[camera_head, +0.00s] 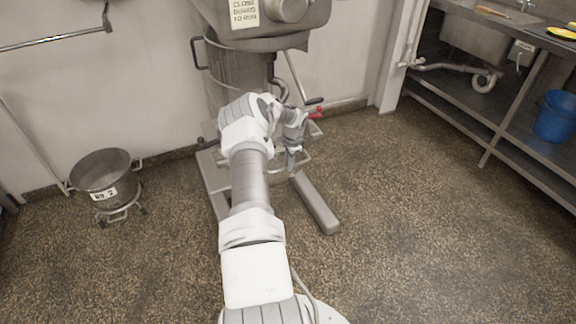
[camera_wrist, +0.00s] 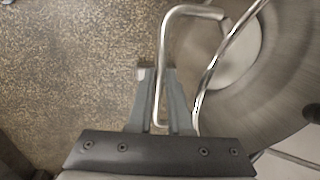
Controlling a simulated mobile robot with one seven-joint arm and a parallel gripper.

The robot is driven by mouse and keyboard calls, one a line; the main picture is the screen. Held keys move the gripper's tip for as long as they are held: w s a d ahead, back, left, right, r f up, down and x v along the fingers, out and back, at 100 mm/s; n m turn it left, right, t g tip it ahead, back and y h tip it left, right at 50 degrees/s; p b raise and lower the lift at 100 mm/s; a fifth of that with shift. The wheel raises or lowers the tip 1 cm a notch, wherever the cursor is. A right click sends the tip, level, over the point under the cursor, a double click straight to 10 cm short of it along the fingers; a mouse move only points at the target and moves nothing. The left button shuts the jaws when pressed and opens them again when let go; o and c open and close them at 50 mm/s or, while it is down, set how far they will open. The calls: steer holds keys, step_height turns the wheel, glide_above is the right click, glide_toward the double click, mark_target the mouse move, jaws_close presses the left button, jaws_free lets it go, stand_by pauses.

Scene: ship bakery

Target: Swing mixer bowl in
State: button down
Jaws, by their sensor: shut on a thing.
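The mixer (camera_head: 285,12) stands against the back wall, with a sign on its head and splayed metal feet (camera_head: 318,205) on the floor. My arm reaches to it, and my gripper (camera_head: 292,160) is low in front of it. In the wrist view, my gripper (camera_wrist: 160,72) is shut on a bent metal handle (camera_wrist: 190,10), which passes between its fingers. A round metal bowl (camera_wrist: 285,95) fills the right of that view, with a bright rim beside the handle. In the head view, my arm hides most of the area under the mixer head, so the bowl is not clear there.
A second bowl (camera_head: 104,168), labelled "No. 2", stands on a wheeled stand at the left. A red-handled lever (camera_head: 315,113) sticks out of the mixer's right side. A metal sink bench with a blue bucket (camera_head: 556,116) is at the right. The speckled floor at front right is clear.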

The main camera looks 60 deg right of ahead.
steer(key=shift+w+d+r, duration=0.2)
steer(key=shift+w+d, duration=0.05)
steer(key=shift+w, duration=0.1)
steer(key=c, duration=0.9)
jaws_free()
steer(key=shift+f, duration=0.1)
steer(key=shift+o, duration=0.3)
steer(key=shift+s, duration=0.15)
step_height(320, 180, up, 17)
steer(key=s+a+p, duration=0.2)
steer(key=p, duration=0.1)
steer(key=shift+s, duration=0.4)
steer(key=shift+s, duration=0.1)
